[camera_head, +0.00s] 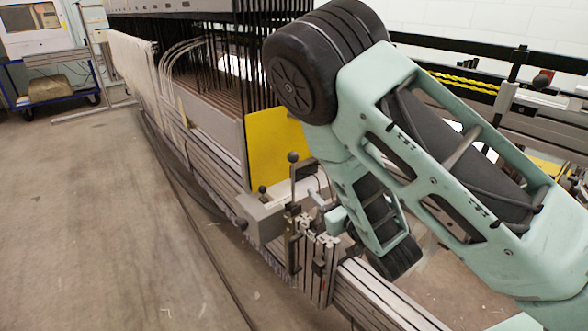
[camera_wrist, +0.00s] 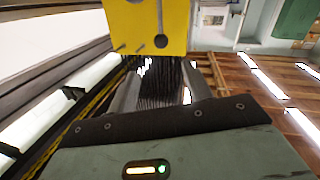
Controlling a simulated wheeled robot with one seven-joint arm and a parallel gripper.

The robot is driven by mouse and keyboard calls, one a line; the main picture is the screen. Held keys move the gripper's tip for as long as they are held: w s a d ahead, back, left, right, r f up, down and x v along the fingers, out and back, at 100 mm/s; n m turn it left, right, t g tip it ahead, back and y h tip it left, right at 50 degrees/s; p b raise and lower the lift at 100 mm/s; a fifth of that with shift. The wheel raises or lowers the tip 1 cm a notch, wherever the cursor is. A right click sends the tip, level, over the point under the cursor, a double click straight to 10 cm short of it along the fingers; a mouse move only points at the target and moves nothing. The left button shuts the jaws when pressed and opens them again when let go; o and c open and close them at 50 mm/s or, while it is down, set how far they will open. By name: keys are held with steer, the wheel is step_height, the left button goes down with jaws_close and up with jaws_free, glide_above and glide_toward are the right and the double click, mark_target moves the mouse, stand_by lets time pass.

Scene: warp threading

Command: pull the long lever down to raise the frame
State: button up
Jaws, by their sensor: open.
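The long lever (camera_head: 293,170) stands upright in front of the yellow panel (camera_head: 270,148), with a dark ball knob on top. In the wrist view, a dark ball knob on a stem (camera_wrist: 161,40) shows against the yellow panel (camera_wrist: 180,20), beyond the fingertips and roughly in line with the gap. My gripper (camera_head: 320,197) is just right of the lever's lower part, partly hidden behind machine parts. In the wrist view my gripper (camera_wrist: 161,82) is open, its two grey fingers apart with nothing held between them. I cannot tell the exact distance to the lever.
A short knobbed lever (camera_head: 262,190) stands left of the long one, on a grey box (camera_head: 262,217). Upright metal plates (camera_head: 318,262) and a rail (camera_head: 375,295) lie below my gripper. Dark warp threads (camera_head: 225,60) hang behind. The floor (camera_head: 90,220) at left is open.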

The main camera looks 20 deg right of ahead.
mark_target(295, 160)
steer(key=w+a, duration=0.1)
steer(key=w, duration=0.4)
steer(key=w+a, duration=0.1)
steer(key=w, duration=0.5)
steer(key=w+a, duration=0.1)
steer(key=w, duration=0.5)
steer(key=shift+a, duration=0.2)
steer(key=shift+c, duration=0.3)
jaws_close()
steer(key=shift+s, duration=0.1)
steer(key=shift+a, duration=0.15)
